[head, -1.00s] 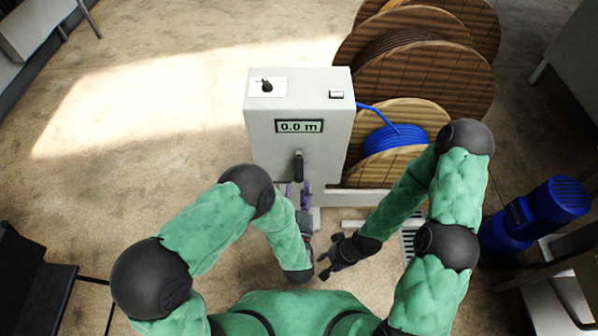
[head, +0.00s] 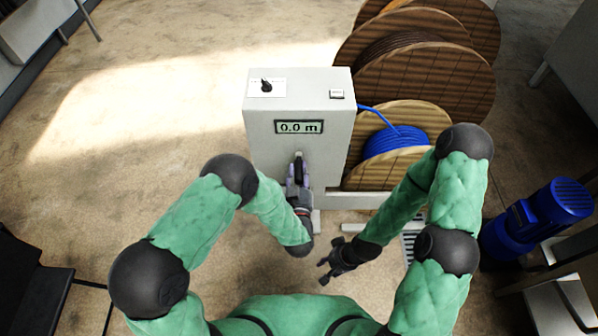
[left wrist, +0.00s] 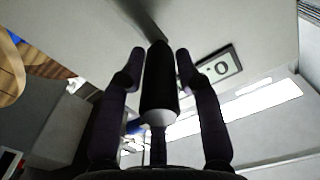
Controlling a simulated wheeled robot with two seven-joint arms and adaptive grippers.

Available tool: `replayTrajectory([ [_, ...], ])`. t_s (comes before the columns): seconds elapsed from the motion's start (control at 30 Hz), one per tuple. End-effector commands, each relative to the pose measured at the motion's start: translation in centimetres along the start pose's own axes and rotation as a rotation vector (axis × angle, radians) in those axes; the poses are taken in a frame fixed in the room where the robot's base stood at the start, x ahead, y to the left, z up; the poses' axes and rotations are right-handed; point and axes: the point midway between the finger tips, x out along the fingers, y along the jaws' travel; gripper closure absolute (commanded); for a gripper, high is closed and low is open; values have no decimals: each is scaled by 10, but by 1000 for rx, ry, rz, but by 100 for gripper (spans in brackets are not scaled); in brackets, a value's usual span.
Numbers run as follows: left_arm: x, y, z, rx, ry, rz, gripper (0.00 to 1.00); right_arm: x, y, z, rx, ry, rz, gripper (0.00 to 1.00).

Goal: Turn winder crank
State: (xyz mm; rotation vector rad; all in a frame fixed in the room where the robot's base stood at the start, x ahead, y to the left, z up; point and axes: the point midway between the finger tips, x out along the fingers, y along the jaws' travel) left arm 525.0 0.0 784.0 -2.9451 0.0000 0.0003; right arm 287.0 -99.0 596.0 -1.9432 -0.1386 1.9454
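The winder crank's dark handle (head: 299,166) stands out from the front of the light grey winder box (head: 264,150), below its display reading 0.0 m. My left gripper (head: 298,178) is at the handle. In the left wrist view, the black handle (left wrist: 159,85) lies between the two fingers of my left gripper (left wrist: 158,72), with narrow gaps at its sides; firm contact cannot be seen. The fingers look open around it. My right gripper (head: 325,270) is open and empty, low and to the right of the box.
A spool of blue cable (head: 395,142) and larger wooden reels (head: 430,85) stand right of the box. A blue motor (head: 540,215) is at the far right. A dark bench (head: 35,285) is at lower left. The floor left of the box is clear.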

Motion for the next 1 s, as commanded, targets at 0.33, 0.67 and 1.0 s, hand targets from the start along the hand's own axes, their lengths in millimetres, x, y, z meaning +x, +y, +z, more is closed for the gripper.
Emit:
replayTrajectory([
  [0.33,0,1,-1,5,1,0,100,0,0,0,0,0,0,60],
  [0.67,0,16,-2,133,3,4,100,2,1,0,0,0,0,60],
  [1.0,0,50,0,430,6,5,100,9,3,0,0,0,0,60],
])
